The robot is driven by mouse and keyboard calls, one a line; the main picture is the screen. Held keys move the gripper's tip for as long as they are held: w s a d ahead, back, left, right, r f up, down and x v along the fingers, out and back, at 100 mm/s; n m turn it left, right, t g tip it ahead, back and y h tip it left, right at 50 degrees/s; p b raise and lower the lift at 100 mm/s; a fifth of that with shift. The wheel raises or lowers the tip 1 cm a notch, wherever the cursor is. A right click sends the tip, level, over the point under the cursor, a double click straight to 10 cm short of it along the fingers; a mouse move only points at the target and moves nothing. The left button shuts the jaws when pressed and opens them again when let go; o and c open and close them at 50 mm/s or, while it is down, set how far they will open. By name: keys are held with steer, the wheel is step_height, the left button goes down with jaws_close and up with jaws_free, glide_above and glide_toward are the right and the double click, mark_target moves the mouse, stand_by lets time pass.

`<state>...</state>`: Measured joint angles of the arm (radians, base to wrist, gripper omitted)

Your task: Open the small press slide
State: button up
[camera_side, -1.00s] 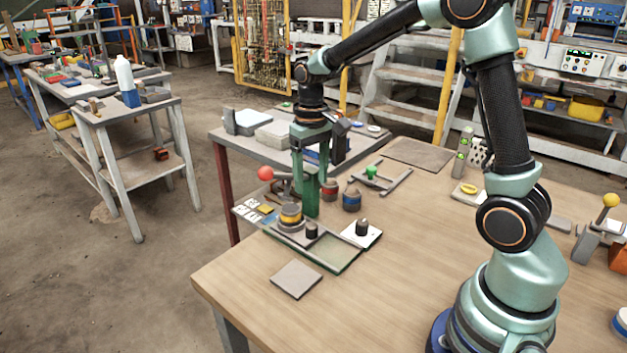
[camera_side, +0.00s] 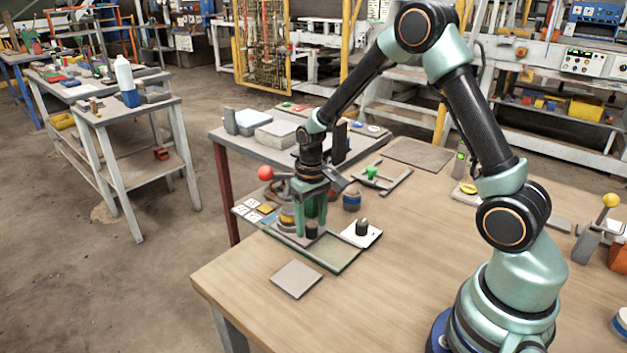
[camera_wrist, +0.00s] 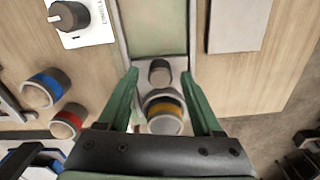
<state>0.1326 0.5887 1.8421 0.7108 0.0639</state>
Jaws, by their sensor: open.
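The press slide (camera_side: 333,254) is a long flat grey-green track on the bench; its pale channel also shows at the top of the wrist view (camera_wrist: 157,28). A short dark knob (camera_wrist: 159,72) stands on a grey block at the channel's end; it shows in the side view (camera_side: 312,230). A yellow-banded cylinder (camera_wrist: 165,112) stands right behind the knob. My gripper (camera_wrist: 159,78) is open, with its green fingers on either side of the knob and a gap visible to each. In the side view my gripper (camera_side: 311,226) is low over the slide, partly hiding the cylinder.
A white plate with a dark knob (camera_side: 361,232) sits beside the slide. Blue-banded (camera_wrist: 45,88) and red-banded (camera_wrist: 69,120) cylinders stand on the same side. A flat grey plate (camera_side: 296,280) lies in front. A green-knobbed frame (camera_side: 372,173) is behind. The near bench top is clear.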

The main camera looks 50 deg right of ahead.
jaws_close()
steer(key=shift+r, duration=0.1)
stand_by(1.3)
